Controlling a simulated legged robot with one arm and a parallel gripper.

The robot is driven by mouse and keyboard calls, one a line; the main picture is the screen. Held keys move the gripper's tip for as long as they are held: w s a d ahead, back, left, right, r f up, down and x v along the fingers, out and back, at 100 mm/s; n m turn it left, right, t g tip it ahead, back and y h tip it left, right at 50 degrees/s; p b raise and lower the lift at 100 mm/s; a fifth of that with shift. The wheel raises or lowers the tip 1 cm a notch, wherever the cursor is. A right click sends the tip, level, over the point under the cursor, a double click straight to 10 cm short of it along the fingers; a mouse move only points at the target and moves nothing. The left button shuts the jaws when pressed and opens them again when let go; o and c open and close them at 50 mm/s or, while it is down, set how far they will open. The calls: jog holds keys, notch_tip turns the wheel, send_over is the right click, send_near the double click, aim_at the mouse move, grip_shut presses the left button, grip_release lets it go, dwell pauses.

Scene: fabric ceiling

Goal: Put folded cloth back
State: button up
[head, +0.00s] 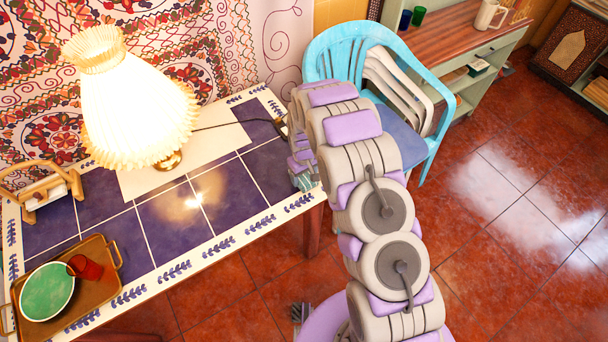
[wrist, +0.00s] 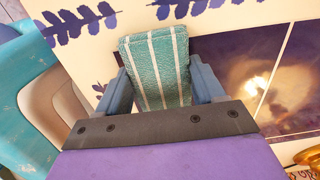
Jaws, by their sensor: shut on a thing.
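A folded cloth (wrist: 157,62), teal with white stripes, sits between the two blue-grey fingers of my gripper (wrist: 163,88) in the wrist view. My gripper is shut on it. In the head view a small part of the cloth (head: 304,181) shows below my gripper, at the right end of the tiled table (head: 206,246). My arm hides most of the gripper there. I cannot tell whether the cloth touches the table top.
A lit lamp (head: 133,105) stands at the table's back on a pale sheet (head: 222,146). A wooden holder (head: 42,190) and a tray (head: 102,262) with a green bowl (head: 47,291) and red cup (head: 86,267) are at left. A blue chair (head: 331,46) stands beyond my arm.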

jog(key=o, duration=1.3)
notch_tip(320, 180, up, 12)
jog(key=p, duration=0.2)
notch_tip(320, 180, up, 11)
jog(key=m, duration=0.2)
send_over(304, 176)
jog(key=s+d, duration=0.6)
jog(key=s+d+r+m, duration=0.1)
jog(key=s+d+r, duration=0.2)
jog(key=s+r, duration=0.3)
jog(key=s+d+r+m+g, duration=0.1)
jog(key=s+d+r, duration=0.15)
jog(key=s, duration=0.55)
jog(key=s+d+r+m, duration=0.1)
jog(key=s+d+r, duration=0.2)
jog(key=s+r, duration=0.3)
jog(key=s+d+m, duration=0.1)
jog(key=s, duration=1.2)
jog(key=shift+s+d+r+m+g, duration=0.25)
jog(key=shift+s+d+m+g, duration=0.05)
jog(key=shift+d+m, duration=0.1)
jog(key=shift+a, duration=0.1)
